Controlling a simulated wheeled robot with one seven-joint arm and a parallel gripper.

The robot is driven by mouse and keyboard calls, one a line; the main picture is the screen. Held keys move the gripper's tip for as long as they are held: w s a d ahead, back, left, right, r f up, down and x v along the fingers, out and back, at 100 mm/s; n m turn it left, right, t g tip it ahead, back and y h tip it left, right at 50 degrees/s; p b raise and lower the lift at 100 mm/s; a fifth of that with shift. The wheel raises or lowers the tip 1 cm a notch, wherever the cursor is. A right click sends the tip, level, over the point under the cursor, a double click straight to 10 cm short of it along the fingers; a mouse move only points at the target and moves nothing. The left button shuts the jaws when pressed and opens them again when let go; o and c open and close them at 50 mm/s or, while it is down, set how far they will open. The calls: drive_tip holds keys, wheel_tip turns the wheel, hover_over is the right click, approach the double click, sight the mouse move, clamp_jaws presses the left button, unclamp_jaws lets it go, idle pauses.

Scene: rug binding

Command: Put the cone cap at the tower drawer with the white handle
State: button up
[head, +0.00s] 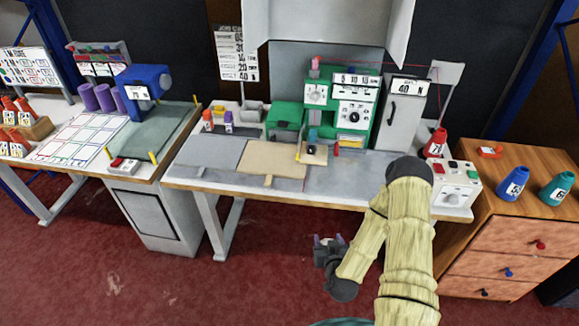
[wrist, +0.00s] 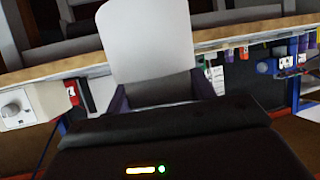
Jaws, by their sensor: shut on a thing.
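In the head view the held thing is too small to make out. The wooden drawer tower (head: 522,240) at the right has visible red, blue and black knobs. I see no white handle.
The middle table (head: 330,180) carries a green machine (head: 350,105) and a control box (head: 455,187). A left table holds a blue machine (head: 145,88). The red floor in front is clear.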

drive_tip(key=w+d+r+n+y+b, duration=0.2)
drive_tip(key=d+b, duration=0.4)
drive_tip(key=d, duration=0.5)
drive_tip(key=shift+w+d, duration=0.3)
drive_tip(key=shift+d, duration=0.1)
drive_tip(key=shift+r, duration=0.1)
